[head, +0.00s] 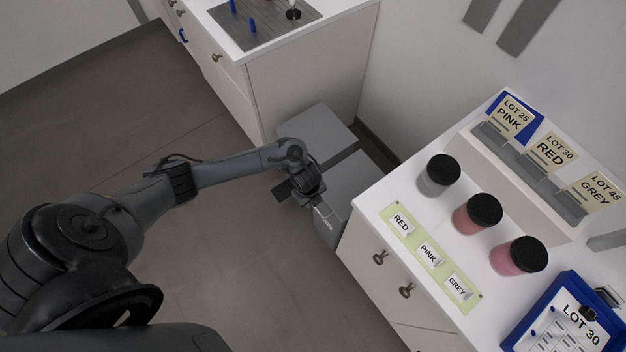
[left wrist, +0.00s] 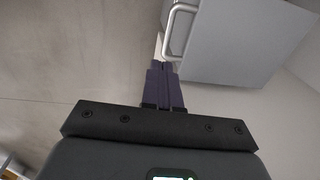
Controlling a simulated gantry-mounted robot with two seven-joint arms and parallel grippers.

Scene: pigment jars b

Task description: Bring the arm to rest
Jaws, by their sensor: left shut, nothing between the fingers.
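My left arm reaches in from the left in the head view. Its gripper (head: 322,208) hangs in the gap between two white cabinets, by a grey box-like unit (head: 352,180). In the left wrist view the fingers of my left gripper (left wrist: 163,66) are together with nothing between them. Their tips are close to a pale handle (left wrist: 172,30) on a grey unit (left wrist: 235,45); I cannot tell whether they touch it. My right gripper is not in view.
The right cabinet top (head: 385,195) holds a grey jar (head: 438,176), a red jar (head: 477,214), a pink jar (head: 518,256), a green label strip (head: 430,257), a card rack (head: 530,165) and a blue clipboard (head: 547,311). Another cabinet (head: 305,75) stands behind. Open floor (head: 230,250) lies in front.

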